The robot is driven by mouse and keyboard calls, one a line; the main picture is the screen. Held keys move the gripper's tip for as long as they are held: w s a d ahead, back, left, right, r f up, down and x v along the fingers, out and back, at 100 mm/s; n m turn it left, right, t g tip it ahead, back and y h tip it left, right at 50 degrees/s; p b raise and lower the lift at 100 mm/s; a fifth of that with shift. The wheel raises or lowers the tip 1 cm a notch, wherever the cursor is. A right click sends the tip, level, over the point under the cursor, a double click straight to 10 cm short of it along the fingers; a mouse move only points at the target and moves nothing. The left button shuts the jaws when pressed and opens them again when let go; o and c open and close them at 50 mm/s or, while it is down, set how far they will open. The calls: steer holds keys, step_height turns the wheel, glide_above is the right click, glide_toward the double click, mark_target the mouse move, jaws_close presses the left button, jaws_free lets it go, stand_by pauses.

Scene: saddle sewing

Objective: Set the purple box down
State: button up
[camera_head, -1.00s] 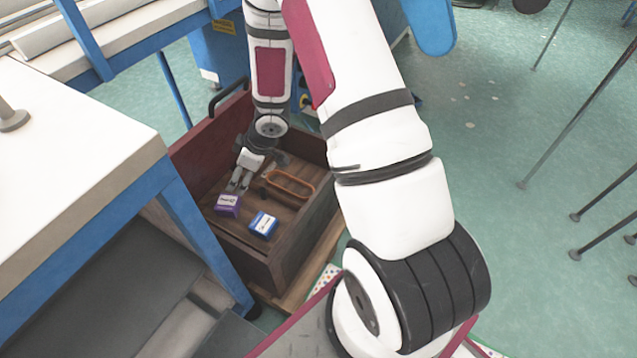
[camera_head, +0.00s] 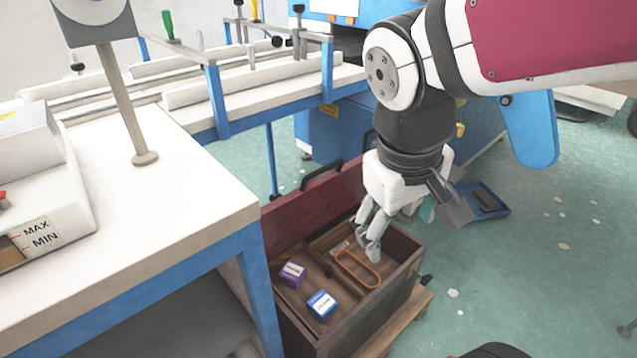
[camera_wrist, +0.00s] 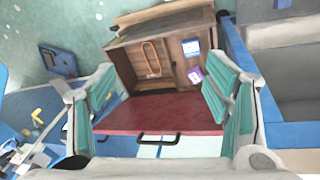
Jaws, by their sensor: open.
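The purple box (camera_head: 292,274) with a white label lies on the floor of an open wooden chest (camera_head: 336,338), towards its left side. It also shows in the wrist view (camera_wrist: 194,75), past my right-hand finger. My gripper (camera_head: 367,243) is above the chest in the head view, to the right of the purple box and apart from it. In the wrist view my gripper (camera_wrist: 160,110) has its two teal-padded fingers wide apart with nothing held between them.
A blue-and-white box (camera_head: 321,304) and an orange loop (camera_head: 357,270) lie in the chest. The chest's dark red panel with a black handle (camera_head: 322,174) stands at its back. A white-topped, blue-framed table (camera_head: 180,200) is close on the left. A blue tray (camera_head: 483,201) lies on the floor.

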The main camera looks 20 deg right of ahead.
steer(key=s+a+r+g+y, duration=0.1)
steer(key=s+a, duration=0.5)
steer(key=s, duration=0.6)
steer(key=shift+r+y, duration=0.15)
steer(key=shift+y, duration=0.55)
steer(key=shift+d, duration=0.1)
step_height(320, 180, up, 28)
steer(key=t+p, duration=0.3)
steer(key=p, duration=2.3)
steer(key=shift+d+r+t, duration=0.15)
steer(key=shift+d+t, duration=0.1)
steer(key=shift+t, duration=0.05)
steer(key=shift+w, duration=0.15)
